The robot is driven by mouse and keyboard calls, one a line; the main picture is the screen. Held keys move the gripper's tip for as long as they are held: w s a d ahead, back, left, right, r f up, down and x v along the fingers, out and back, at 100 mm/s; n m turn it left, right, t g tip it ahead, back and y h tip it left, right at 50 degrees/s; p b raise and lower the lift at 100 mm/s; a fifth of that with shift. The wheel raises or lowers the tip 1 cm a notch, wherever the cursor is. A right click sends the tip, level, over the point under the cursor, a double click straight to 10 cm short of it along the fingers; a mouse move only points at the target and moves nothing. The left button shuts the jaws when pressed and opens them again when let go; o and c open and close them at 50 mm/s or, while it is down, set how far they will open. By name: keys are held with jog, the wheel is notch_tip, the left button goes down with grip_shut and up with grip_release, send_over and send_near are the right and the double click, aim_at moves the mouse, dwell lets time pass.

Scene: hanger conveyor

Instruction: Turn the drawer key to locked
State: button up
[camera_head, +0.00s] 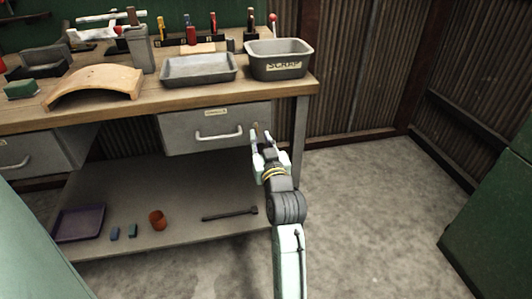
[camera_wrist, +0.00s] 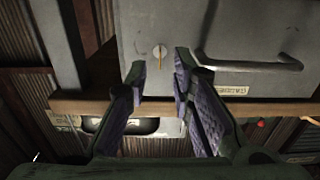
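The drawer (camera_head: 215,128) under the bench's right end is closed and has a label and a bar handle. In the wrist view the drawer front (camera_wrist: 220,30) fills the top of the picture. The round lock and its brass key (camera_wrist: 160,58) are left of the handle there, and the key looks thin and upright in the picture. My gripper (camera_head: 259,136) is at the drawer's right end, open. In the wrist view the fingertips of my gripper (camera_wrist: 159,72) are on either side of the key, with gaps to it. Whether they reach level with the key is unclear.
The workbench (camera_head: 150,105) holds a grey tray (camera_head: 198,70), a scrap bin (camera_head: 279,62) and a curved wooden piece (camera_head: 95,87). A bench leg (camera_head: 299,140) stands close by my gripper. The lower shelf (camera_head: 185,185) holds a few small items. The floor at right is clear.

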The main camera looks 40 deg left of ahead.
jog(key=v, duration=0.7)
jog(key=shift+s+d, duration=0.2)
